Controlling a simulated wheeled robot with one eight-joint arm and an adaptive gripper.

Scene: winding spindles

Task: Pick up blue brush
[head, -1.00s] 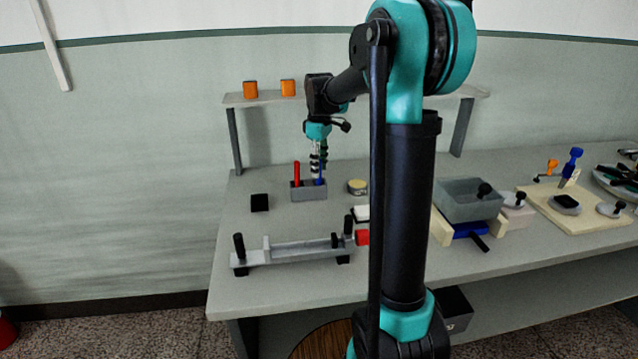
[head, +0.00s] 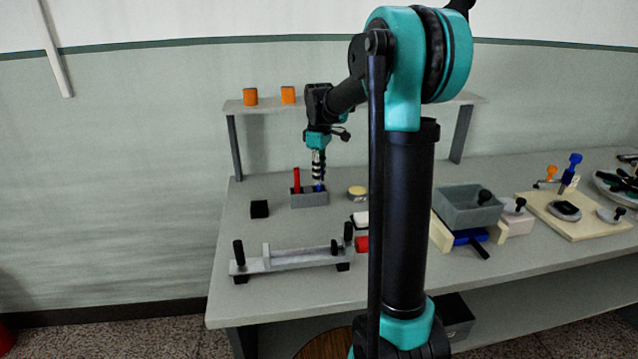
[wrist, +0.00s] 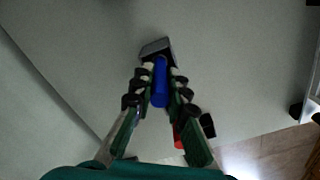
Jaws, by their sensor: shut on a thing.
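The blue brush (wrist: 160,82) shows in the wrist view as a blue handle between my gripper's fingers. My gripper (wrist: 159,78) is shut on it, pointing down. In the head view my gripper (head: 319,180) is over the right part of a small grey holder block (head: 310,200), and only a bit of blue shows below the fingertips. In the wrist view the grey block (wrist: 156,47) is beyond the handle. Whether the brush's lower end is still inside the holder cannot be told. A red brush (head: 297,180) stands upright in the holder's left part.
A black cube (head: 259,209) lies left of the holder and a round yellow-topped tin (head: 357,192) right of it. A winding fixture (head: 290,258) with black posts stands in front. Grey bin (head: 467,207) at right.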

